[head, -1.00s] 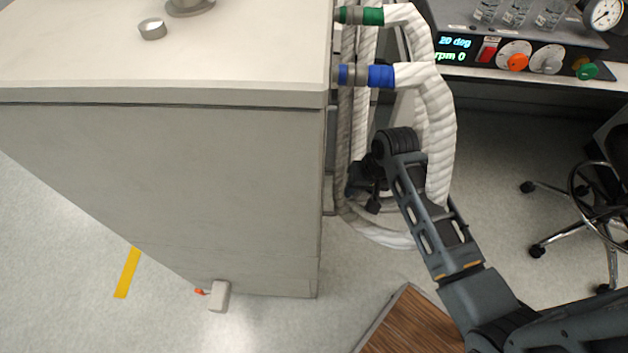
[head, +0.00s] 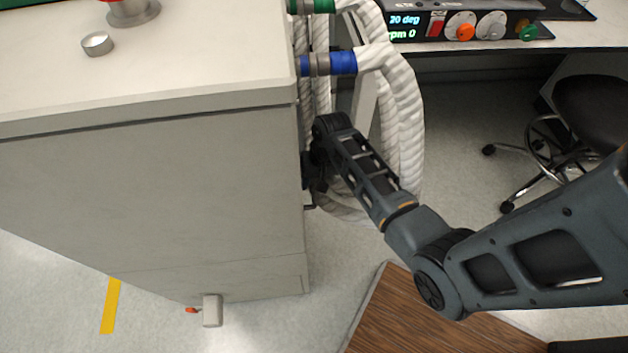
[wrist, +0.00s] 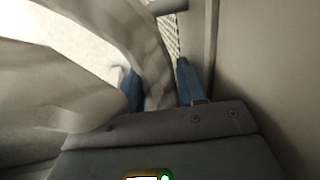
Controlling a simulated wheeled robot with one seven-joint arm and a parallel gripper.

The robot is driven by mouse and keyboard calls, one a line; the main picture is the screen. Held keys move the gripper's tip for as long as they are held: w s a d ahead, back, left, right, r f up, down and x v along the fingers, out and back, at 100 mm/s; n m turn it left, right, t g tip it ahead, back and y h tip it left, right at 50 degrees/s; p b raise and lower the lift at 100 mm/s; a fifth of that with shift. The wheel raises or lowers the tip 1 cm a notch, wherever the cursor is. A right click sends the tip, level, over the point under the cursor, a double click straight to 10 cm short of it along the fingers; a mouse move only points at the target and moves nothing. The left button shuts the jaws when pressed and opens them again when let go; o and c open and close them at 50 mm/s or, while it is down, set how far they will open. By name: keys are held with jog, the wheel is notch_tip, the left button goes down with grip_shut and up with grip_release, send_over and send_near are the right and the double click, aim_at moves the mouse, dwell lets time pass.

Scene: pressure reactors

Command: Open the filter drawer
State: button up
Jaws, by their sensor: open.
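The grey cabinet (head: 150,200) fills the left of the head view. I cannot make out the filter drawer for certain; the cabinet's right side faces away from the head camera. My gripper (wrist: 160,80) shows in the wrist view as two blue fingers, spread apart. A pale hose (wrist: 150,55) runs down past the fingers, and I cannot tell whether it lies between them or beyond. A small patch of mesh (wrist: 174,38) shows above the right finger. In the head view the gripper is beside the cabinet's right edge, mostly hidden by my wrist and the cabinet.
White ribbed hoses (head: 405,120) with a blue coupling (head: 340,62) hang close around my forearm. A plain panel (wrist: 275,70) stands close on the right in the wrist view. A bench with a control box (head: 480,25) and a chair (head: 590,110) stand to the right.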

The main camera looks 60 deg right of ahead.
jog(key=shift+c, duration=0.2)
grip_shut()
dwell(0.5)
